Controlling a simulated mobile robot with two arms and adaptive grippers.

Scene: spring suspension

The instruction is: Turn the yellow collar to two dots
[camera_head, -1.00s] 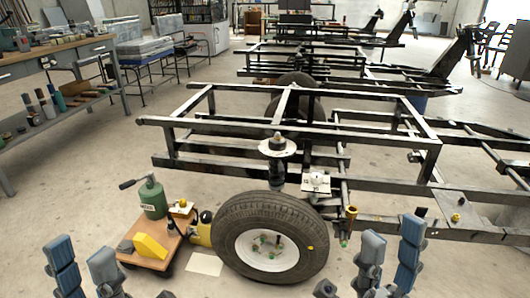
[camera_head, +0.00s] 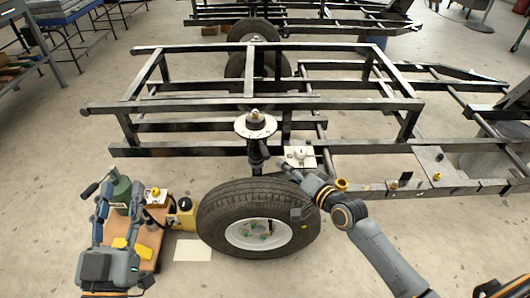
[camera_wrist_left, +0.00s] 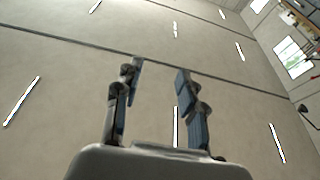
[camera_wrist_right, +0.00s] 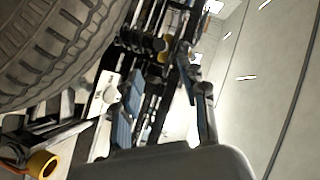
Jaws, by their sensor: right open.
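A yellow ring-shaped collar (camera_head: 341,184) shows on the frame rail, right beside my right gripper in the head view; a yellow ring also shows at the lower left of the right wrist view (camera_wrist_right: 42,165). A dull yellow band (camera_wrist_right: 165,50) sits on the dark suspension strut ahead of the right fingers; I cannot tell which is the task's collar. Dots cannot be made out. My right gripper (camera_head: 290,190) is open, above the tyre near the strut (camera_head: 256,155). My left gripper (camera_head: 118,208) is open and empty at the lower left, pointing upward.
The tyre (camera_head: 213,216) stands in front of the black frame (camera_head: 270,104). A white plate (camera_head: 300,155) lies by the strut. A wooden cart (camera_head: 148,238) with a green cylinder (camera_head: 122,190) is behind my left gripper.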

